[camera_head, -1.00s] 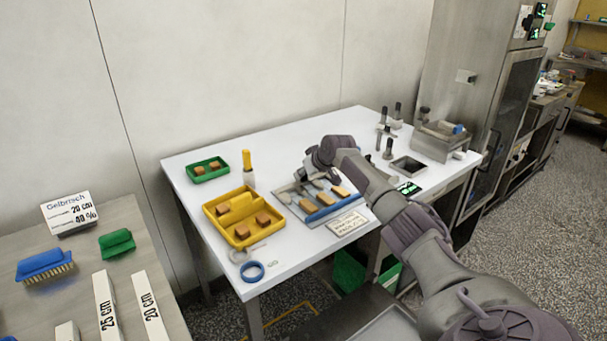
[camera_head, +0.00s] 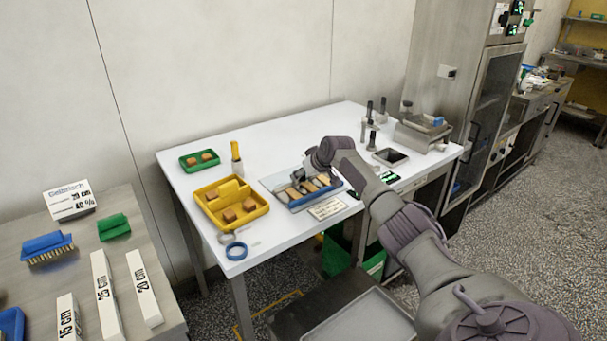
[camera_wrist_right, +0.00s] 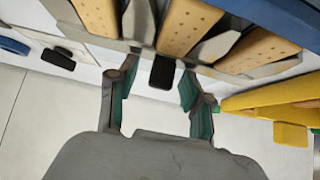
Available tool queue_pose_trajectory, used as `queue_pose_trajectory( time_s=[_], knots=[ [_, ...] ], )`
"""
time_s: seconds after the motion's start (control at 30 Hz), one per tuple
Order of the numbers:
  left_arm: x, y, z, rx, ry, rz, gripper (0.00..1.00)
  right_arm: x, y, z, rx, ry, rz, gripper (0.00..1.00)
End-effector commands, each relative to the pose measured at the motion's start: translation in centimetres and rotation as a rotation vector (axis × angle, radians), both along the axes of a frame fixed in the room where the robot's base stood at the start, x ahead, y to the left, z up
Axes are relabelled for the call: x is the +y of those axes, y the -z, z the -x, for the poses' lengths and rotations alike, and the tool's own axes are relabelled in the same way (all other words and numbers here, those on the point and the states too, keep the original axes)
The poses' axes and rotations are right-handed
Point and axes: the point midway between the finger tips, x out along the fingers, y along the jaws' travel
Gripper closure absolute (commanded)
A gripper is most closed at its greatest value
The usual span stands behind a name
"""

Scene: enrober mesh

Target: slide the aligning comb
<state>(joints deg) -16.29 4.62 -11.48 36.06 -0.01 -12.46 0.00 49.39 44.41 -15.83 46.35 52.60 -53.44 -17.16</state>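The aligning comb is a grey metal piece with a black upright grip (camera_wrist_right: 162,72). In the right wrist view its broad tapered tines (camera_wrist_right: 216,47) lie between tan, dotted bars (camera_wrist_right: 187,25). My right gripper (camera_wrist_right: 153,92) is open, its green-padded fingers on either side of the black grip with gaps visible. In the head view the right gripper (camera_head: 309,166) is at the back edge of the comb station, whose blue front rail (camera_head: 318,197) shows; my wrist partly hides the comb. My left gripper is not in view.
A yellow tray (camera_head: 208,206) with brown pieces stands left of the station, and a green tray (camera_head: 187,163) behind it. A yellow-handled tool (camera_head: 235,152) stands upright nearby.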

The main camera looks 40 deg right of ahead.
Motion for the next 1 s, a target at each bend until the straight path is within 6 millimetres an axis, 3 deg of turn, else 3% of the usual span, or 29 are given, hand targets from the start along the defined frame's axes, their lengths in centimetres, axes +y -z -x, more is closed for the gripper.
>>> queue_pose_trajectory(
  time_s=[0.13, 0.37, 0.8, 1.0],
  knots=[
    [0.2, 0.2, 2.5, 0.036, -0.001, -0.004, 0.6, 0.0, -0.1, 0.0, -0.002, 0.0, 0.0, 0.5],
    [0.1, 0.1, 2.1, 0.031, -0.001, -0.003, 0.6, 0.0, -1.4, 1.3, -0.005, 0.0, 0.003, 0.5],
    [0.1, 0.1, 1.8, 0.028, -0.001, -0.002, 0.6, 0.6, -7.2, 7.1, 0.0, 0.001, 0.004, 0.5],
    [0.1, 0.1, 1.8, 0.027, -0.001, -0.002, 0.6, 0.9, -8.3, 8.3, 0.0, 0.001, -0.001, 0.5]
  ],
)
